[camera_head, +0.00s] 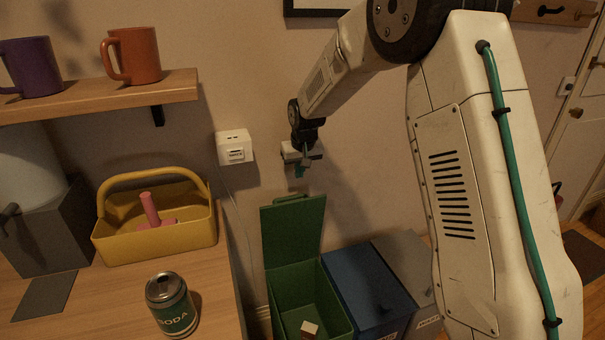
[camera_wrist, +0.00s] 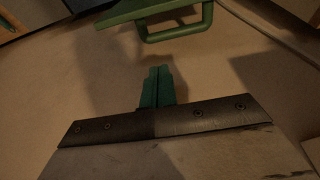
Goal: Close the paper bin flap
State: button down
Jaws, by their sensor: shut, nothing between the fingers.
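The green bin (camera_head: 337,316) stands open on the floor, with its flap (camera_head: 293,228) raised upright at the back near the wall. The flap's green handle (camera_wrist: 178,30) shows at the top of the wrist view. My gripper (camera_head: 301,172) is above the top edge of the flap, close to the wall, and appears apart from it. Its teal fingers (camera_wrist: 157,86) are shut together and empty. The label on the green bin is not visible, so I cannot tell whether it is the paper bin.
A blue bin (camera_head: 365,285) and a grey bin (camera_head: 408,262), both closed, stand to the right. A wall socket box (camera_head: 234,147) is left of my gripper. The counter at left holds a soda can (camera_head: 171,304) and a yellow caddy (camera_head: 157,243).

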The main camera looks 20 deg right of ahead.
jog(key=x, duration=0.2)
jog(key=a+x, duration=0.1)
jog(key=x, duration=0.5)
jog(key=shift+a+f, duration=0.1)
jog(key=shift+a, duration=0.05)
